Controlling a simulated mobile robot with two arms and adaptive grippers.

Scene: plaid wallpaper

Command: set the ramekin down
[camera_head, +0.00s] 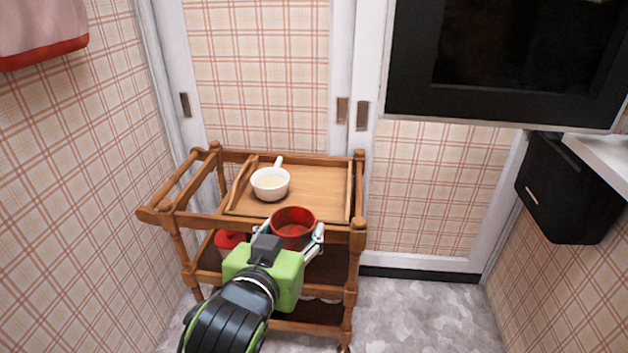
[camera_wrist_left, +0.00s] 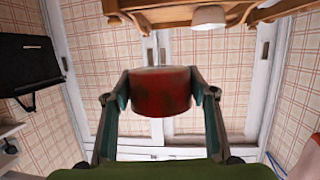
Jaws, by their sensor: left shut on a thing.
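The ramekin (camera_head: 293,226) is a round red cup with an open top. My left gripper (camera_head: 291,234) is shut on it, one finger on each side. In the left wrist view the ramekin (camera_wrist_left: 160,92) sits between the fingertips (camera_wrist_left: 160,95), with a visible gap between it and the trolley. In the head view it overlaps the near edge of the wooden trolley's (camera_head: 180,213) top, beside the near edge of the tray (camera_head: 322,186). My right gripper is not in view.
A white handled pot (camera_head: 270,184) stands on the tray's left half; the tray's right half is bare. A red object (camera_head: 228,239) is on a lower shelf, partly hidden. Rails and corner posts edge the trolley. A dark wall box (camera_head: 570,188) hangs at right.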

